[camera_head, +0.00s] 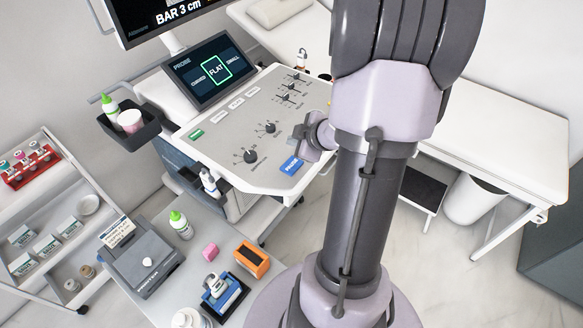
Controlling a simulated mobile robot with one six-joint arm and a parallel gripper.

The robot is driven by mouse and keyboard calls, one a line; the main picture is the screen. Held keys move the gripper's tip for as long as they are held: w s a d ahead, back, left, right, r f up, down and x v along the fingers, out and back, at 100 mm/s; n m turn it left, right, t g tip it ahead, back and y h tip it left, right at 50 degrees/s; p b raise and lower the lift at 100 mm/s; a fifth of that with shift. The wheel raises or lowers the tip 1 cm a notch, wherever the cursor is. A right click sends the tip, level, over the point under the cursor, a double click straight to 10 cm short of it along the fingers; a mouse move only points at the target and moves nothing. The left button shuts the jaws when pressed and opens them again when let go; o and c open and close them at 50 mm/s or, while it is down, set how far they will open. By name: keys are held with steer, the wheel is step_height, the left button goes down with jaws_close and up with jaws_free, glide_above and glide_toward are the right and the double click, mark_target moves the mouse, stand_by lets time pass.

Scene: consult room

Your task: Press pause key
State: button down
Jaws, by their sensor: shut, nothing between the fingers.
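The blue key (291,166), with white lettering too small to read surely, sits at the front right corner of the light grey console panel (215,139). My gripper (301,148) is shut and empty, right beside the blue key at its upper right in the picture. I cannot tell whether the fingertips touch the key or hover over it. My arm hides the area to the right of the panel.
The panel carries dark knobs (250,155), sliders (291,87) and a green key (196,134). A tilted screen (211,70) reading "FLAT" stands behind it.

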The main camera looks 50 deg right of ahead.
mark_target(294, 167)
step_height(294, 167, down, 7)
steer(key=b, duration=0.5)
steer(key=shift+r+b, duration=0.1)
steer(key=shift+b, duration=0.3)
stand_by(1.3)
steer(key=shift+f, duration=0.4)
steer(key=shift+f+b, duration=0.45)
steer(key=shift+b, duration=0.15)
stand_by(0.6)
steer(key=shift+r+p, duration=0.85)
steer(key=shift+p, duration=0.1)
steer(key=shift+r, duration=0.1)
step_height(294, 167, up, 5)
steer(key=p, duration=0.5)
